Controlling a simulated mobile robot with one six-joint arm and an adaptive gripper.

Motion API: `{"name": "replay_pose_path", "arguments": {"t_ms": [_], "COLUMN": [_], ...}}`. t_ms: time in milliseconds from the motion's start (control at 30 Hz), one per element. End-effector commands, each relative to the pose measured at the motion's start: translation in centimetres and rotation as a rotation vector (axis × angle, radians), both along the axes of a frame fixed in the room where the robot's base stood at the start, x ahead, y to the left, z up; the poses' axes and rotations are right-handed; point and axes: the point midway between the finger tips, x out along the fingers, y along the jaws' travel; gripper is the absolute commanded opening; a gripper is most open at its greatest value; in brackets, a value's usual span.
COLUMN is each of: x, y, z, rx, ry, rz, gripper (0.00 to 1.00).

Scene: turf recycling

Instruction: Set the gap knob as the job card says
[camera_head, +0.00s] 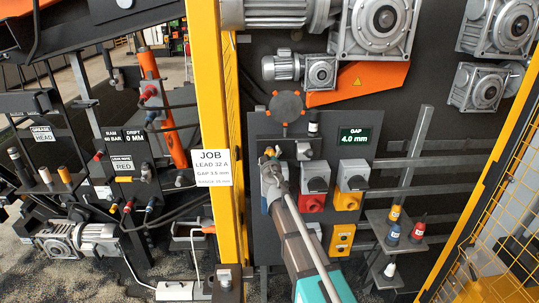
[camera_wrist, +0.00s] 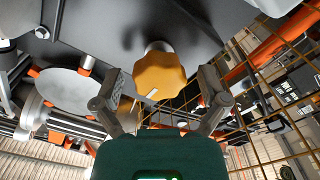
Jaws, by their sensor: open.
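The job card (camera_head: 212,167) on the yellow post reads LEAD 32 A and GAP 3.5 mm; its bottom line is too small to read surely. The gap display (camera_head: 355,136) on the grey panel reads 4.0 mm in green. An orange-yellow lobed knob (camera_wrist: 161,72) with a white mark on its rim shows in the wrist view. My gripper (camera_wrist: 160,84) is open, with one finger on either side of the knob and visible space at both sides. In the head view my gripper (camera_head: 271,160) is at the panel's left part and largely hides what it faces.
Right of my gripper are a red-based switch (camera_head: 312,203) and a yellow-based switch (camera_head: 348,200). A yellow button box (camera_head: 342,240) sits below. A small shelf (camera_head: 400,232) with coloured bottles and a yellow mesh fence (camera_head: 490,210) stand at the right.

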Motion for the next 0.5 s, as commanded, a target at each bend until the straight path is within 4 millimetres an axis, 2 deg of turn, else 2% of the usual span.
{"name": "replay_pose_path", "arguments": {"t_ms": [400, 500], "x": [0.49, 0.49], "y": [0.04, 0.04], "z": [0.00, 0.00], "rx": [0.000, 0.000], "ry": [0.000, 0.000], "rz": [0.000, 0.000], "gripper": [0.93, 0.76]}}
